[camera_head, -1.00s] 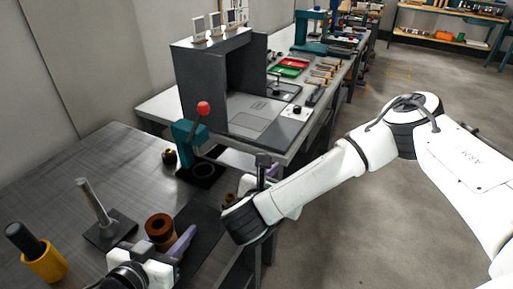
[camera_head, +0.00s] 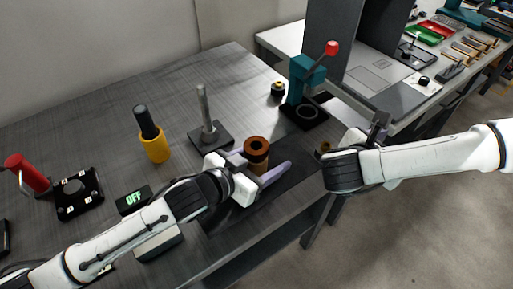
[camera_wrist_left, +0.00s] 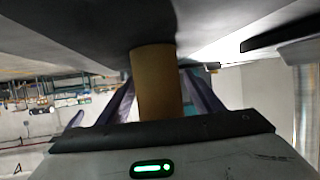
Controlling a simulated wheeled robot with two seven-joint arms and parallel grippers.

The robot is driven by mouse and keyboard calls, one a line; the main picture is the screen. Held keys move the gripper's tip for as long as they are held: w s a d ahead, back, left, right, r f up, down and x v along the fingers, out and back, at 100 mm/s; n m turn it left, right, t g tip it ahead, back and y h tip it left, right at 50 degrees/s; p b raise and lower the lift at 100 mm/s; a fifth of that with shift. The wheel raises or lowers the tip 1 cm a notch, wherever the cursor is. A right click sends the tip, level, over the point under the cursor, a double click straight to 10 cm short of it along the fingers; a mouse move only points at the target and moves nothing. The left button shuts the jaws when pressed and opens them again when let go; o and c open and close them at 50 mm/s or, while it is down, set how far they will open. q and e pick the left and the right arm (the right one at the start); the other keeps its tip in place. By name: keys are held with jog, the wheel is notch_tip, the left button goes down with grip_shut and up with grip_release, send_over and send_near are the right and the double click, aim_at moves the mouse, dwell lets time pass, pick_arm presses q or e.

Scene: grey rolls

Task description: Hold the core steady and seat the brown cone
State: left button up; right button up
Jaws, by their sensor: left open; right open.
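In the left wrist view a plain tan-brown cylinder (camera_wrist_left: 157,85) stands between the fingers; contact is unclear. My right gripper (camera_head: 378,128) is open at the bench's right edge, mostly hidden by its wrist. A small brown thing (camera_head: 323,147) shows partly beside that wrist.
A grey post on a square base (camera_head: 208,132), a yellow holder with a black handle (camera_head: 154,147) and a teal press with a red knob (camera_head: 306,88) stand behind. An "OFF" display (camera_head: 134,200) and a black plate (camera_head: 79,194) lie left. The back left bench is clear.

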aim_at(256, 151)
pick_arm(q)
jog(key=v, duration=1.2)
